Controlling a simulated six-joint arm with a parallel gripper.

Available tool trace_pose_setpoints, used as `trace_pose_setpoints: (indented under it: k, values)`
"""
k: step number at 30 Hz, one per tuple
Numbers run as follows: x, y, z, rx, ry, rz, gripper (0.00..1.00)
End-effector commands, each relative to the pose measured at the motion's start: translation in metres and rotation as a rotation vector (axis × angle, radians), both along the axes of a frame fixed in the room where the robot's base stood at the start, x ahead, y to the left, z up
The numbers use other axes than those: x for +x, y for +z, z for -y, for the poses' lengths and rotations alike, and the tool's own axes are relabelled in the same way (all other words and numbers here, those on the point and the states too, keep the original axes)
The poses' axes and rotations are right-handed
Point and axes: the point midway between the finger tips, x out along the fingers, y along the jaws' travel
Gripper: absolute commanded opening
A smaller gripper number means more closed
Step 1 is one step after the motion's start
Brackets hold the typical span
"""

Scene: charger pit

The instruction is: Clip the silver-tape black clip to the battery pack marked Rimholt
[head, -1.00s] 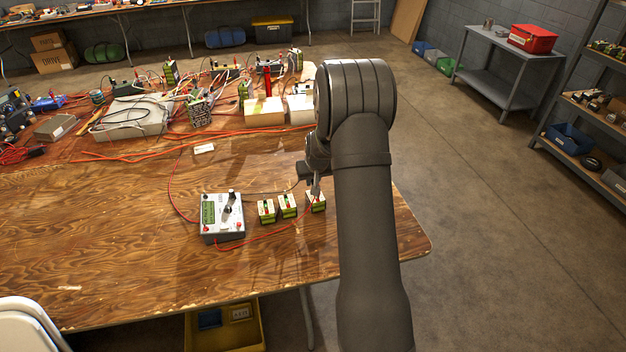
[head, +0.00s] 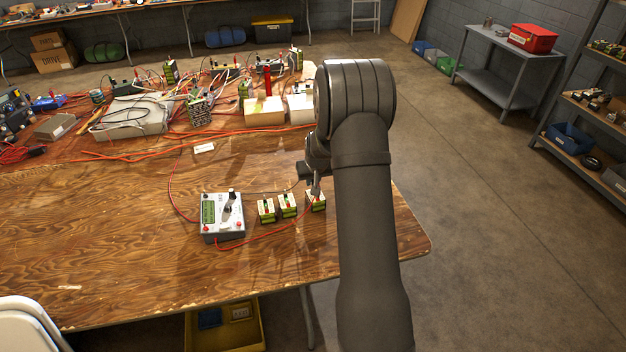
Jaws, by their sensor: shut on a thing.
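Several small green-and-white battery packs stand in a row on the wooden table: a left pack (head: 266,211), a middle pack (head: 287,206) and a right pack (head: 316,203). Their markings are too small to read, so I cannot tell which is Rimholt. My gripper (head: 315,188) is shut, pointing down directly over the right pack, with its tips at or just above the pack's top. What it holds is too small to make out, and I see no silver tape. A grey charger box (head: 222,219) with a dial and green display stands left of the packs.
A red lead (head: 262,238) curves from the charger box towards the right pack. A dark lead (head: 268,192) runs from the box towards my gripper. Cables and devices crowd the table's back. The front left tabletop (head: 100,250) is clear.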

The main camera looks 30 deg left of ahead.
Motion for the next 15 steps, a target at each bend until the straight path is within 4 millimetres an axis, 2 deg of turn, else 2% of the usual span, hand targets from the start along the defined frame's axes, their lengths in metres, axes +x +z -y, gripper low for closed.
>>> trace_pose_setpoints:
  k: [12,13,15]
  values:
    - [0.0000,-0.0010,0.0000,0.000,0.000,0.000,0.03]
    - [0.0000,-0.0010,0.0000,0.000,0.000,0.000,0.18]
    - [0.0000,-0.0010,0.0000,0.000,0.000,0.000,0.32]
